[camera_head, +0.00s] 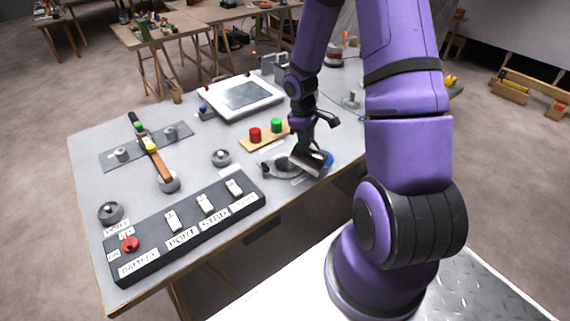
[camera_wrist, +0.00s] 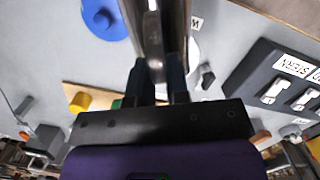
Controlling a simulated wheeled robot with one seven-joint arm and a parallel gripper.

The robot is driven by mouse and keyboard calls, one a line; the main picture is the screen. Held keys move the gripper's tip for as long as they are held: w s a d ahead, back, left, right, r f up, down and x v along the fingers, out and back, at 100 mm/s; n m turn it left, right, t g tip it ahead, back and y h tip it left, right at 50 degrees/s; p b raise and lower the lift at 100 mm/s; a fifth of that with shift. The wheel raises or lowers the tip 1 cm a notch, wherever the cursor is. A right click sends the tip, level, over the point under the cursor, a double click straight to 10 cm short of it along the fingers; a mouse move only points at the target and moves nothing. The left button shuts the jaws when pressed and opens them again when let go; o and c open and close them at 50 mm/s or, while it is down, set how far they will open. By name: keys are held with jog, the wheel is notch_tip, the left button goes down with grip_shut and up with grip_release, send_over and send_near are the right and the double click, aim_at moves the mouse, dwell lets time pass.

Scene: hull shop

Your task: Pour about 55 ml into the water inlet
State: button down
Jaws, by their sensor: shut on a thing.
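My gripper (camera_head: 304,147) is shut on a shiny metal vessel (camera_head: 310,163), held low over the bench's right part. The vessel looks tilted in the head view. In the wrist view the metal vessel (camera_wrist: 154,38) runs up between the fingers of my gripper (camera_wrist: 160,78). A dark grey fitting (camera_head: 272,168) with a round part lies just left of the vessel, which partly covers it. Which fitting is the water inlet I cannot tell, as its label is not readable. The vessel's contents and any stream are not visible.
A black switch panel (camera_head: 150,250) lies at the bench's front. Red (camera_head: 255,135) and green (camera_head: 277,125) cylinders stand on a wooden strip behind the vessel. A blue disc (camera_wrist: 104,18) lies close beside the vessel. A white framed panel (camera_head: 220,103) stands farther back.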

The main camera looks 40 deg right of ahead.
aim_at(317, 145)
jog(key=shift+w+a+f+g, duration=0.2)
jog(key=shift+w+a+g, duration=0.15)
jog(key=shift+w, duration=0.3)
jog(key=shift+h, duration=0.3)
jog(key=shift+w+a+r+g+h+b, duration=0.2)
jog(key=shift+w+a+g+b, duration=0.05)
jog(key=shift+w+g, duration=0.3)
jog(key=shift+w+a+r+g+h+b, duration=0.25)
jog(key=shift+w+g, duration=0.15)
jog(key=shift+g, duration=0.1)
dwell(1.7)
jog(key=s+d+t, duration=0.1)
jog(key=s+t+y, duration=0.1)
jog(key=s, duration=0.1)
jog(key=s+d+t+y, duration=0.1)
jog(key=s, duration=0.1)
jog(key=shift+s+d+t, duration=0.1)
jog(key=shift+d+t, duration=0.2)
jog(key=shift+d, duration=0.05)
jog(key=shift+s+t, duration=0.1)
jog(key=shift+t, duration=0.2)
jog(key=shift+s+d, duration=0.1)
jog(key=shift+s+d+r+t+y, duration=0.2)
jog(key=shift+s+d+t+y, duration=0.15)
jog(key=shift+s+t+y, duration=0.35)
jog(key=shift+s+d+t, duration=0.15)
jog(key=shift+s+t, duration=0.1)
jog(key=shift+t, duration=0.25)
